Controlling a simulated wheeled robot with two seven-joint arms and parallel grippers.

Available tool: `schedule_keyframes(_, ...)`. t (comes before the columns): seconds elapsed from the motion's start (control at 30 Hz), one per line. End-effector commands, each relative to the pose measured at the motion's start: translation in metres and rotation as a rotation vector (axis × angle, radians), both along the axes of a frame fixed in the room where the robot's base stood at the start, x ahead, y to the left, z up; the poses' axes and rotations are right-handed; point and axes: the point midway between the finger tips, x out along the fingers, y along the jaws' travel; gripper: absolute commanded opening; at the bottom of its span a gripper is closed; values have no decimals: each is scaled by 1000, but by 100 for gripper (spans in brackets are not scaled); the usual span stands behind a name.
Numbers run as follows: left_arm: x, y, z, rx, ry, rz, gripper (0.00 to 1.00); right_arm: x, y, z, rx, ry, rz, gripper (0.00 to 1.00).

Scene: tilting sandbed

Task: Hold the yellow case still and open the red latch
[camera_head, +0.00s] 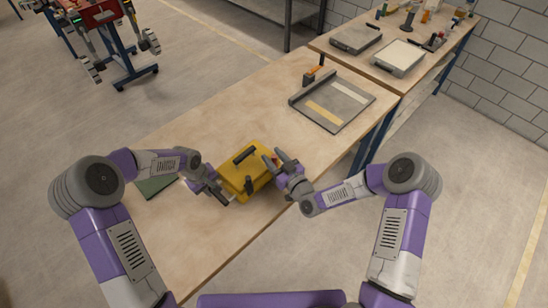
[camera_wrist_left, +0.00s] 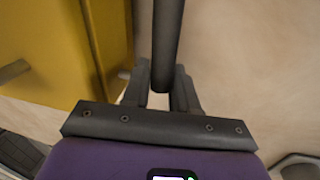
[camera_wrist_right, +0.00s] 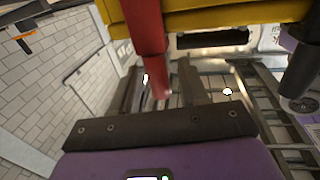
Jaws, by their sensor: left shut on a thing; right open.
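The yellow case (camera_head: 234,180) sits on the wooden table, with a dark bar on top and another dark part at its near side. My left gripper (camera_head: 227,199) is at the case's near left side. In the left wrist view, its fingers (camera_wrist_left: 160,98) are shut on a dark bar beside the yellow wall (camera_wrist_left: 60,50). My right gripper (camera_head: 275,159) is open at the case's right end. In the right wrist view, the red latch (camera_wrist_right: 147,45) hangs from the yellow edge and reaches between the open fingers (camera_wrist_right: 160,90). Contact with the fingers is unclear.
A grey tray (camera_head: 345,115) with pale strips lies farther back on the table, beside an orange-handled tool (camera_head: 313,72). A dark green mat (camera_head: 156,185) lies left of the case. A second bench (camera_head: 410,75) with tools stands behind. The table between the case and the tray is clear.

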Motion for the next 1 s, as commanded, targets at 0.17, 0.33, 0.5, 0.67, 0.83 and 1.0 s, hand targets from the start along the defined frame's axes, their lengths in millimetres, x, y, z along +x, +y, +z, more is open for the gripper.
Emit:
schedule_keyframes(0.17,0,-1,0,-1,-1,-2,0,0,0,0,0,0,0,42)
schedule_keyframes(0.33,0,-1,0,-1,0,-2,0,0,0,0,0,0,0,16)
schedule_keyframes(0.5,0,-1,0,-1,0,-2,0,0,0,0,0,0,0,0)
schedule_keyframes(0.67,0,-1,0,-1,0,-2,0,0,0,0,0,0,0,0)
schedule_keyframes(0.83,0,-1,0,-1,0,-2,0,-4,-5,-3,42,-41,-2,0)
schedule_keyframes(1.0,0,-1,0,-1,0,-2,0,-8,-8,-1,86,-88,-2,0)
